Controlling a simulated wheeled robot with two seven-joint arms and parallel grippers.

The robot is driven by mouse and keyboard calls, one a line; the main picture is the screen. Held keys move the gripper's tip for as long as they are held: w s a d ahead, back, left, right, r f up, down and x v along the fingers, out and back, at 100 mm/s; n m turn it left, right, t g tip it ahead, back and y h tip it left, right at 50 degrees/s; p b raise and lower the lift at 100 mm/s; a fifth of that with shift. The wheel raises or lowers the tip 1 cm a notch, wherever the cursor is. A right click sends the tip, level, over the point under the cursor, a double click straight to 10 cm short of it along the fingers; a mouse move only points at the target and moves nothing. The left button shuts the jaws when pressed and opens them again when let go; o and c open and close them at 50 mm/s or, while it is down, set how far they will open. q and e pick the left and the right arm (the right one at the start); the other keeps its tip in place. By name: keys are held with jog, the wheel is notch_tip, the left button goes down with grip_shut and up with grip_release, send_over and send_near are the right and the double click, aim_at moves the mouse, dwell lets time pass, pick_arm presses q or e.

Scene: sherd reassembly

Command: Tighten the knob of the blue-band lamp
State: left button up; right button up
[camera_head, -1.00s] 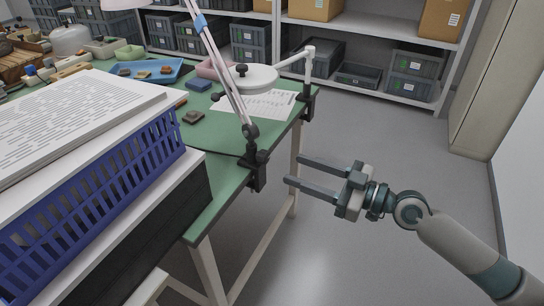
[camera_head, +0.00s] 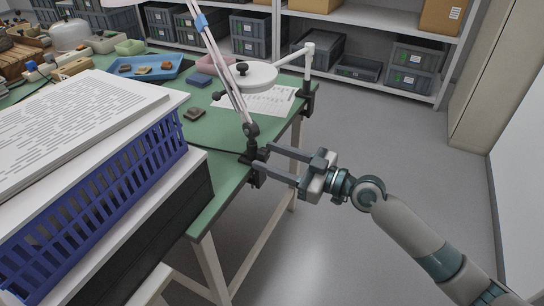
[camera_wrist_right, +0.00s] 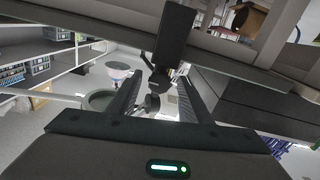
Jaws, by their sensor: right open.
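The blue-band lamp has a pale thin arm with a blue band (camera_head: 201,22) and a black clamp (camera_head: 256,154) on the green table's edge. My right gripper (camera_head: 261,156) is open at that clamp, its fingers pointing left toward it. In the right wrist view the black clamp (camera_wrist_right: 175,35) is just beyond the fingertips (camera_wrist_right: 160,76). A dark knob (camera_wrist_right: 153,84) on a screw shows between the two fingers, with no clear sign of contact. In the head view the fingers partly cover the clamp and the knob cannot be made out. My left gripper is out of view.
A white round magnifier lamp (camera_head: 250,76) is clamped farther along the green table (camera_head: 210,155). A blue basket (camera_head: 100,190) and papers stand at the left. A blue tray (camera_head: 150,68) with sherds lies farther back. The floor right of the table is clear.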

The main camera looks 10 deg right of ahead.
jog(key=shift+c, duration=0.3)
jog(key=c, duration=1)
jog(key=shift+r+m, duration=0.1)
jog(key=shift+m, duration=0.8)
jog(key=shift+m+p, duration=0.35)
jog(key=shift+m, duration=0.85)
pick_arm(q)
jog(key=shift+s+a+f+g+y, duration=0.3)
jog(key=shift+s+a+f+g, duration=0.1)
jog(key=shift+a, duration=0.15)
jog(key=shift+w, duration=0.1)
